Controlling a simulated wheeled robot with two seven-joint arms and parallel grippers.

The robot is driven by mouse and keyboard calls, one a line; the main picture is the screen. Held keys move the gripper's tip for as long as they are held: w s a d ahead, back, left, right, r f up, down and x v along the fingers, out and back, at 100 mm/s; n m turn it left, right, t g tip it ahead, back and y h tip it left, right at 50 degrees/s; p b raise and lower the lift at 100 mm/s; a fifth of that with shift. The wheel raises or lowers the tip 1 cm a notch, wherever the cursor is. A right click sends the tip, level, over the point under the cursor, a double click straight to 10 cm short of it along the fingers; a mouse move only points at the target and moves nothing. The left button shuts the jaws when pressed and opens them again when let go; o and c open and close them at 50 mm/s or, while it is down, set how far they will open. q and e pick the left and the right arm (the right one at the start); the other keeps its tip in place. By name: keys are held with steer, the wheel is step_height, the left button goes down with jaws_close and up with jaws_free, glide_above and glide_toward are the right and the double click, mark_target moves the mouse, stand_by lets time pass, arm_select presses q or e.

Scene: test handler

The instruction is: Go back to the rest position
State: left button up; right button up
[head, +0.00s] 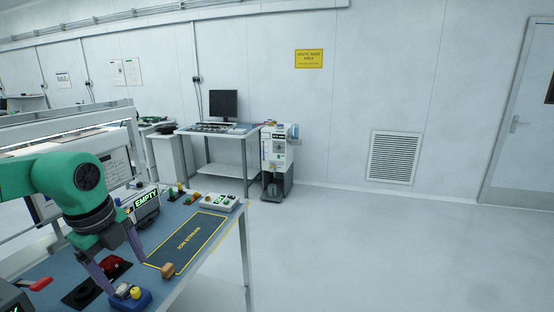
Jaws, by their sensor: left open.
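My left arm, green with a dark joint cap, comes in from the left in the head view. My left gripper (131,277) points down over the near part of the blue-topped bench (205,262). My right gripper is not in view.
A red object (115,268) lies between the fingers' lines, farther back. A display reading EMPTY (146,200) and a white control box (220,202) stand on the bench. A desk with a monitor (223,104) and a white machine (278,155) stand behind. The floor (400,250) at right is clear.

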arm_select(q)
steer(key=w+d+f+n+t+h, duration=0.2)
steer(key=w+d+f+t+h, duration=0.3)
steer(key=w+t+h, duration=0.25)
steer(key=a+f+n+t+y, duration=0.6)
steer(key=a+n+y, duration=0.1)
steer(key=n, duration=0.5)
steer(key=s+f+n+g+y, duration=0.3)
steer(key=s+f+n+g, duration=0.25)
steer(key=s+f, duration=0.55)
steer(key=s+d+f+g+h, duration=0.3)
steer(key=s+d+f+g, duration=0.35)
steer(key=s, duration=0.35)
steer(key=s+f+g+b, duration=0.1)
steer(key=s+f+b, duration=0.15)
steer(key=f, duration=1.25)
steer(key=s+f+b, duration=0.1)
steer(key=f+b, duration=0.3)
steer(key=f, duration=1.1)
steer(key=s+a+f+g+b, duration=0.1)
steer(key=s+a+f+b, duration=0.1)
steer(key=s+f, duration=1.4)
steer(key=shift+f+y+b, duration=0.35)
steer(key=shift+f+b, duration=0.1)
steer(key=shift+b, duration=0.3)
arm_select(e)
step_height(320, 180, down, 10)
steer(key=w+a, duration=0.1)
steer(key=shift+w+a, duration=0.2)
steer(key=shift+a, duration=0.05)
